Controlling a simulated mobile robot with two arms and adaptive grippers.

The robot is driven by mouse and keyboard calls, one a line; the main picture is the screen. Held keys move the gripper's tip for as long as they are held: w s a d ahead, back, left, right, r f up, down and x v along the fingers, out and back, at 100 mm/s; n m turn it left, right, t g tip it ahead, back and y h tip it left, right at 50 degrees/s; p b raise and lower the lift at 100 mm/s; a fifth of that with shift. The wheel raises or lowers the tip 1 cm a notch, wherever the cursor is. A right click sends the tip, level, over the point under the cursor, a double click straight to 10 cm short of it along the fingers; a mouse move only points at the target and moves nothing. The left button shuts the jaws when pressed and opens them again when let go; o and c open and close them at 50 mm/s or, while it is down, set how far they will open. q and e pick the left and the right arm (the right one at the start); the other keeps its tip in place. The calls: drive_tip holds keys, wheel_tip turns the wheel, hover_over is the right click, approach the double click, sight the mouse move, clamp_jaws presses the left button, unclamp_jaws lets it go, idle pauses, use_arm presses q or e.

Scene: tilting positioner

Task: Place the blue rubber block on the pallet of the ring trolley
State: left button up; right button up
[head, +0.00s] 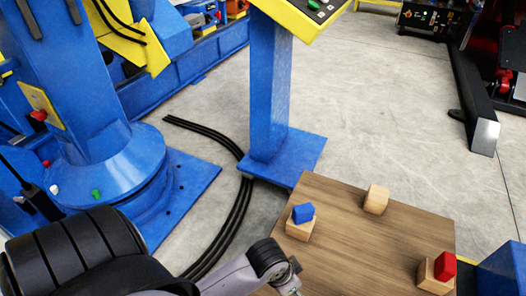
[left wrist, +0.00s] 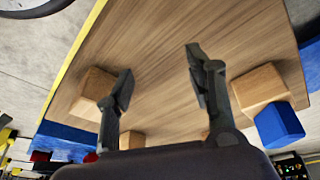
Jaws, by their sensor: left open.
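The blue rubber block (head: 303,213) rests on a wooden block (head: 299,229) near the left edge of a wooden top (head: 340,245) in the head view. The left wrist view shows the blue block (left wrist: 279,125) at right, against a wooden block (left wrist: 262,88). My left gripper (left wrist: 158,65) is open, its two fingers apart with bare wood visible between them. The blue block is to the right of the fingers, outside them. In the head view my left arm comes in at the bottom; its fingers are not clear there. I cannot identify the ring trolley's pallet for certain.
A bare wooden block (head: 376,199) stands at the top's back. A red block (head: 445,265) is with another wooden block (head: 428,275) at front right. A blue pedestal (head: 270,105) stands behind the top. Black cables (head: 230,215) cross the floor; open floor (head: 390,120) lies beyond.

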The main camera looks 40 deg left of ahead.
use_arm(q)
drive_tip(key=shift+n+y, duration=0.8)
drive_tip(key=shift+n, duration=0.1)
drive_tip(key=s+a, duration=0.1)
drive_tip(key=s, duration=0.1)
drive_tip(key=s+a, duration=0.4)
drive_tip(key=shift+f, duration=0.3)
drive_tip(key=shift+s+d, duration=0.1)
